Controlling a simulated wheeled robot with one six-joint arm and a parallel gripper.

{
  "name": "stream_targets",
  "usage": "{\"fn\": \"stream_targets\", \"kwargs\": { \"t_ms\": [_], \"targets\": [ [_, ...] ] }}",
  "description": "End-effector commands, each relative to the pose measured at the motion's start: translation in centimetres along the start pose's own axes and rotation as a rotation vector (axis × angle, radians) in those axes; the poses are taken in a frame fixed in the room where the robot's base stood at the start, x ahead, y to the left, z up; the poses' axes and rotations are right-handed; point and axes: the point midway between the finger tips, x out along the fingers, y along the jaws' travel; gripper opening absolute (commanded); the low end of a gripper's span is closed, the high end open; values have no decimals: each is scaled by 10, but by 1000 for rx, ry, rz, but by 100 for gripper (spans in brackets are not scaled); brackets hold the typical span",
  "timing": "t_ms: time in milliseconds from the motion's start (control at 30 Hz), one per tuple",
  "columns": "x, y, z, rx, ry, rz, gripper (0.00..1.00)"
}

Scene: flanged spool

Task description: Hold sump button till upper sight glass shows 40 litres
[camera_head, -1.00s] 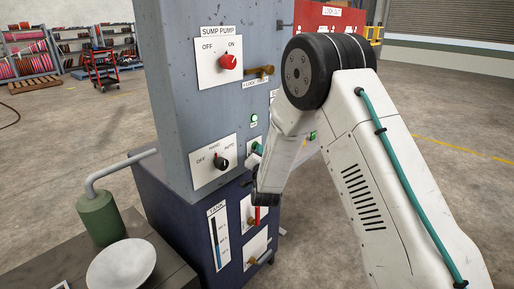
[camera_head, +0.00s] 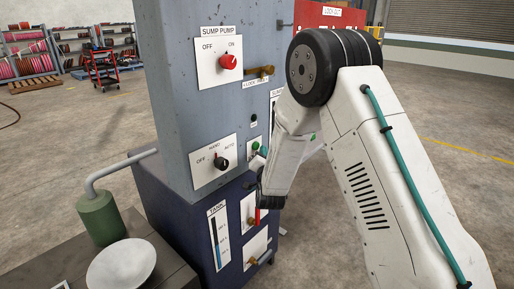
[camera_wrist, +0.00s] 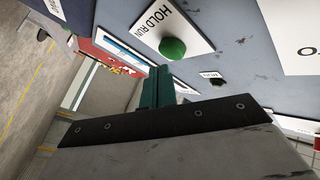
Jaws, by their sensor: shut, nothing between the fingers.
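The round green button (camera_wrist: 172,48) on the white HOLD RUN plate (camera_wrist: 157,22) shows in the wrist view. It also shows in the head view (camera_head: 255,146), left of my gripper. My gripper (camera_head: 263,152) is shut and empty, its teal fingers (camera_wrist: 157,86) close to the button but apart from it. The RUN lamp (camera_head: 253,118) is dark. A plate (camera_head: 275,98) on the cabinet's upper part is mostly hidden by my arm. A white panel with a blue strip (camera_wrist: 125,52) shows in the wrist view; I cannot read its level. The lower TANK gauge (camera_head: 217,240) has a blue column.
The grey cabinet (camera_head: 185,90) carries a red SUMP PUMP knob (camera_head: 228,62), a black HAND/AUTO selector (camera_head: 222,163) and a brass valve lever (camera_head: 262,71). A red-handled valve (camera_head: 257,215) sits below my gripper. A green cylinder (camera_head: 100,218) and pale dish (camera_head: 122,264) stand at lower left.

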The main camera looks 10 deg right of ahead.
Motion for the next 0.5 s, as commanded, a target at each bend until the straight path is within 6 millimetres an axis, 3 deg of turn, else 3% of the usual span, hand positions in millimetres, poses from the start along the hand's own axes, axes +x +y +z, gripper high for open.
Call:
{"fn": "stream_targets", "kwargs": {
  "t_ms": [500],
  "targets": [
    [-27,20,-20,-1,0,2,0]
  ]
}}
